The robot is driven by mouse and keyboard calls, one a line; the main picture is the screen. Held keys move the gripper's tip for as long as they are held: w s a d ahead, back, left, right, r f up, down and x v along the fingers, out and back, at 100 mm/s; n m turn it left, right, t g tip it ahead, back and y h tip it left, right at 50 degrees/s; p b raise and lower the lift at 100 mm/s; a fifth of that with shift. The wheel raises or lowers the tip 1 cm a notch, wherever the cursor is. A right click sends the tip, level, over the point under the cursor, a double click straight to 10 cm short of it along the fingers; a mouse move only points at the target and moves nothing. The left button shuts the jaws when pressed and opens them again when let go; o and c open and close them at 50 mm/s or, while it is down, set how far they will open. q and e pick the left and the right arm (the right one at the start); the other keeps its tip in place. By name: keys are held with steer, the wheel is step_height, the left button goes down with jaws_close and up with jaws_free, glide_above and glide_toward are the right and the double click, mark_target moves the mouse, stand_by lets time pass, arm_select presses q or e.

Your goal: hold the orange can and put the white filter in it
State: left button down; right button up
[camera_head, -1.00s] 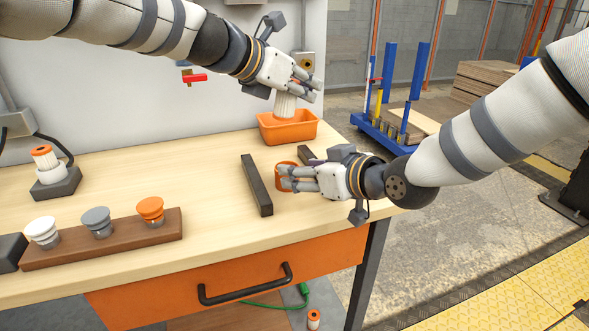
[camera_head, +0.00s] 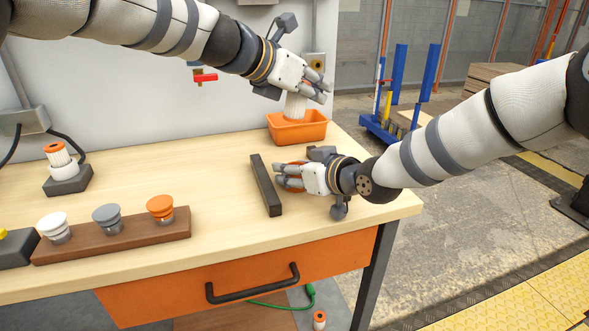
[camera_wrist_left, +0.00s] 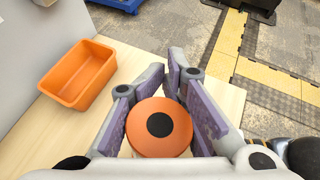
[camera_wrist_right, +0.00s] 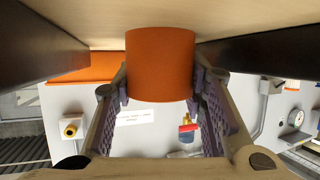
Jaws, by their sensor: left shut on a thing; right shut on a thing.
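My left gripper (camera_head: 316,84) is shut on the white filter (camera_head: 296,106), a pleated upright cylinder held in front of the orange bin in the head view. In the left wrist view its orange cap (camera_wrist_left: 160,126) with a dark centre sits between the fingers. My right gripper (camera_head: 284,176) is shut on the orange can (camera_wrist_right: 160,64), low over the table at its right end. In the head view the fingers hide most of the can. The filter and can are apart. The can's inside is not visible.
The orange bin (camera_wrist_left: 77,72) looks empty. A dark bar (camera_head: 265,185) lies left of the can; another is partly hidden behind my right gripper. A brown rack (camera_head: 112,236) with several capped pieces and another filter on a dark stand (camera_head: 68,182) are at left.

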arm_select(q)
step_height(320, 180, down, 9)
steer(key=c, duration=1.4)
jaws_free()
steer(key=shift+r, duration=0.1)
steer(key=v, duration=1.2)
arm_select(e)
steer(key=o, duration=1.2)
